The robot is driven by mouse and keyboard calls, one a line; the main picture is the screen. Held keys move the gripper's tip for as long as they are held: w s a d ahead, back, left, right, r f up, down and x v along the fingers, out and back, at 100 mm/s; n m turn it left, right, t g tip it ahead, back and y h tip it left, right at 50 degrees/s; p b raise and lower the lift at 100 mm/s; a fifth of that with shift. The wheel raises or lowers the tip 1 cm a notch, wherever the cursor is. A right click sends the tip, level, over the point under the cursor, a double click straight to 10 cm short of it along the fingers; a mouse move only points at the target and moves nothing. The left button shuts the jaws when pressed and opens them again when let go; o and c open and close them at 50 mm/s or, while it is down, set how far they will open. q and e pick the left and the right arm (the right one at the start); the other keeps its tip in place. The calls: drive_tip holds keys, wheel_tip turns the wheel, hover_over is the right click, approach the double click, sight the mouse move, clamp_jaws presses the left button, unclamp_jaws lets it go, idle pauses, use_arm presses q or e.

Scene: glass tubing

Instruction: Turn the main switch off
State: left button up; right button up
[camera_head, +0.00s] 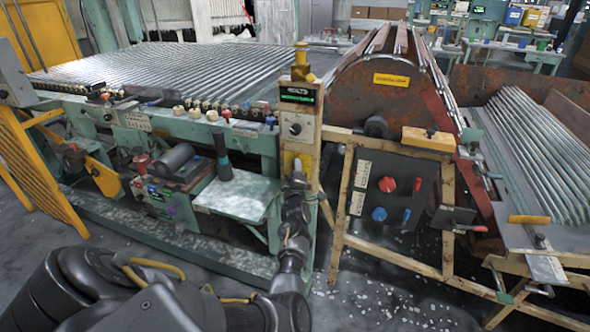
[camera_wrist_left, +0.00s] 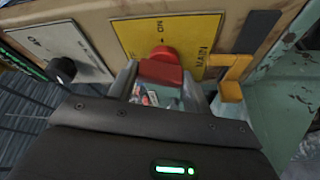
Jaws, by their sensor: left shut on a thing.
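The main switch (camera_wrist_left: 164,66) is a red knob with a handle on a yellow plate (camera_wrist_left: 200,28) marked "ON" and "MAIN" in the left wrist view. In the head view the plate (camera_head: 289,158) is on the narrow control post, and the knob is hidden behind my gripper. My left gripper (camera_wrist_left: 160,92) is shut on the red handle, one finger on each side; it also shows in the head view (camera_head: 297,170) against the post. My right gripper is not in view.
Beside the yellow plate is a pale plate with a black knob (camera_wrist_left: 62,69). A yellow bracket (camera_wrist_left: 232,80) sticks out close to my gripper. Right of the post, a grey panel (camera_head: 388,208) carries red and blue knobs. A bench with glass tubes (camera_head: 190,65) is on the left.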

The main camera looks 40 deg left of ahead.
use_arm(q)
drive_tip(key=shift+n+g+h+p, duration=0.4)
drive_tip(key=shift+n+g+p, duration=0.4)
drive_tip(key=shift+n, duration=1.1)
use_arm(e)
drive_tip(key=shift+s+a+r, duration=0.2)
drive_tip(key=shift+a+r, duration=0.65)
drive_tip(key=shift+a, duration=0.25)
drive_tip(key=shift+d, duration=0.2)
use_arm(q)
drive_tip(key=o, duration=1)
drive_tip(key=shift+r, duration=0.1)
